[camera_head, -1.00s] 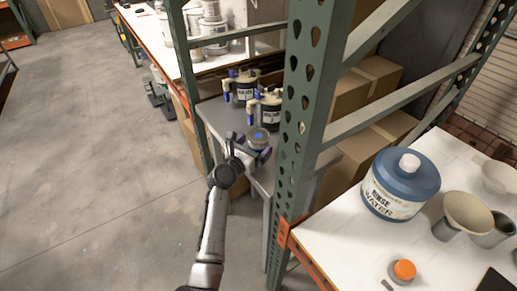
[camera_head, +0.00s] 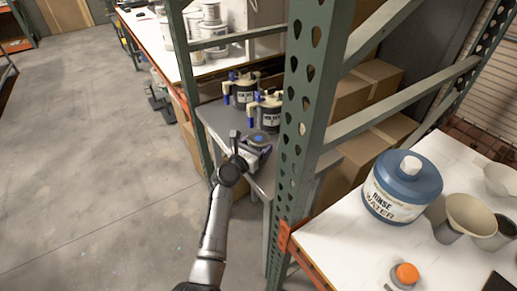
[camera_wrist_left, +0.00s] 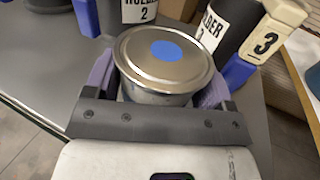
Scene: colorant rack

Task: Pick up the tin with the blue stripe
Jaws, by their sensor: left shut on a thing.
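A round metal tin with a blue dot on its lid (camera_wrist_left: 162,62) sits between the fingers of my left gripper (camera_wrist_left: 152,80) in the left wrist view. The gripper is shut on it, one finger on each side. In the head view the tin is small (camera_head: 259,138), at the front of a grey side table (camera_head: 214,115), held by my left gripper (camera_head: 250,147). No stripe shows on the part of its side in view. Whether the tin touches the table is not clear. My right gripper is not in view.
Two dark holders with white labels, one (camera_head: 243,89) behind the other (camera_head: 267,108), stand just beyond the tin. A green rack post (camera_head: 299,120) rises close on the right. A blue rinse water jug (camera_head: 401,186) stands on the right-hand white table.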

